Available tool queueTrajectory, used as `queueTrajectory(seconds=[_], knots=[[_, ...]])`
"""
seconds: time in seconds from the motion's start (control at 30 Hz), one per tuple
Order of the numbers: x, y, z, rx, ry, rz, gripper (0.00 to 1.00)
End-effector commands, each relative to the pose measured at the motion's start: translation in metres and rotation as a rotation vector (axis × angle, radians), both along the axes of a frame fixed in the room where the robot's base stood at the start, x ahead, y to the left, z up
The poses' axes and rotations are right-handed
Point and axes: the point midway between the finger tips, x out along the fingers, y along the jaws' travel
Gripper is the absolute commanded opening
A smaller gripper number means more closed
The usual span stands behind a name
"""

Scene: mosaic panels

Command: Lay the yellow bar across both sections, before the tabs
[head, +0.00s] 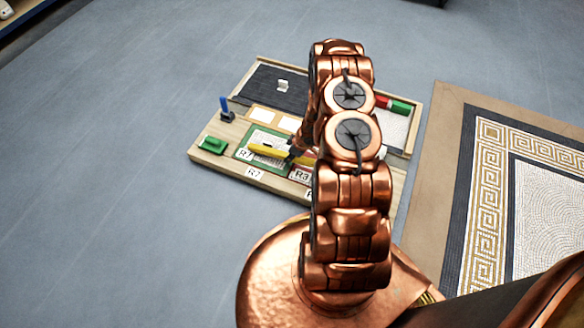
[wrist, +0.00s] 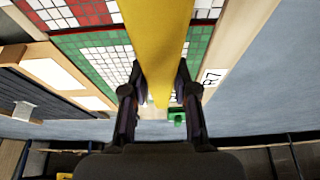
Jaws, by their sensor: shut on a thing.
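The yellow bar (head: 267,150) is long and runs left to right over the green-bordered mosaic section (head: 241,155) and toward the red-bordered section (head: 301,182). My gripper (head: 295,152) is shut on the bar; my arm hides part of it. In the wrist view the bar (wrist: 158,35) passes between the fingers of my gripper (wrist: 158,88), with the green-bordered section (wrist: 82,40) and the red-bordered section (wrist: 62,23) beneath. I cannot tell whether the bar touches the sections. Which parts are the tabs is unclear; a small white piece (head: 283,86) stands on a dark panel.
A patterned mosaic floor (head: 540,180) lies right. Grey floor is free at left.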

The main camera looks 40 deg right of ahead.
Motion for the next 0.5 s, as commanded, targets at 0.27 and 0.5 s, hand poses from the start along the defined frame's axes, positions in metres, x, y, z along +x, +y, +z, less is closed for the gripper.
queueTrajectory(seconds=[0.27,0.5], knots=[[-0.022,0.008,-0.002,0.002,-0.006,0.005,0.00],[-0.025,0.009,-0.012,0.001,-0.007,0.009,0.00]])
